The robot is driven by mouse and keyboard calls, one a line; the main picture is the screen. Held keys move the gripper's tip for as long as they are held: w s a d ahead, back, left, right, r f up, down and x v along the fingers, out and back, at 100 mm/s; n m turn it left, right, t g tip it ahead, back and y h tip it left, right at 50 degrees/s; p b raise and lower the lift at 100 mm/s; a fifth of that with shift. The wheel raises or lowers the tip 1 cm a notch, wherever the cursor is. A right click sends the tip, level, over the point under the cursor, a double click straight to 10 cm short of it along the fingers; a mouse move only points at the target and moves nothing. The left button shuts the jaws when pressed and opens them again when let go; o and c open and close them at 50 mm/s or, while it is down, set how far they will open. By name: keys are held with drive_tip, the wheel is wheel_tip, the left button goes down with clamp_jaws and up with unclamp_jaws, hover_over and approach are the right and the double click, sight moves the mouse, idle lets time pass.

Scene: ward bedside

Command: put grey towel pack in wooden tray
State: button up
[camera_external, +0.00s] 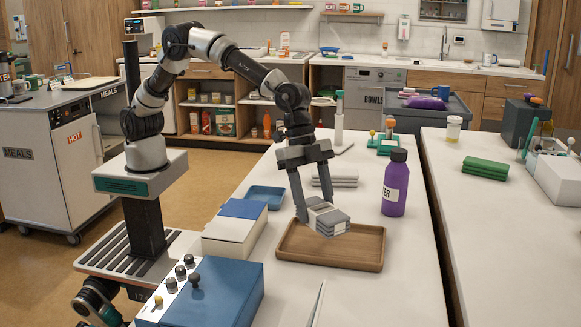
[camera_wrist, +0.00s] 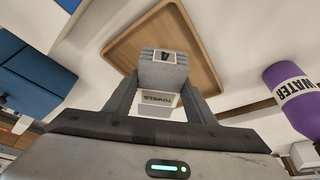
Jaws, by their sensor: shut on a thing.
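The grey towel pack (camera_external: 328,217) is held between the fingers of my gripper (camera_external: 316,208), which is shut on it. In the wrist view the pack (camera_wrist: 163,72) shows a white label reading "TOWELS" between the two fingers (camera_wrist: 160,98). The wooden tray (camera_external: 290,256) lies on the white table and looks empty. The pack is in front of the tray's back part in the external view, apparently above it. In the wrist view the tray (camera_wrist: 120,45) shows behind the pack, reaching to its left and right. The exact height of the pack over the tray is hard to tell.
A purple water bottle (camera_external: 395,184) stands right of the tray's back corner. A white towel stack (camera_external: 336,178) lies behind the pack. A blue-lidded white box (camera_external: 232,237), a small blue tray (camera_external: 266,196) and a blue box (camera_external: 215,295) are to the left.

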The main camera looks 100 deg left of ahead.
sight(315, 238)
drive_tip(key=shift+f+b, duration=0.55)
drive_tip(key=shift+f, duration=1.95)
drive_tip(key=shift+f, duration=0.25)
drive_tip(key=o, duration=1.1)
drive_tip(key=shift+r, duration=0.1)
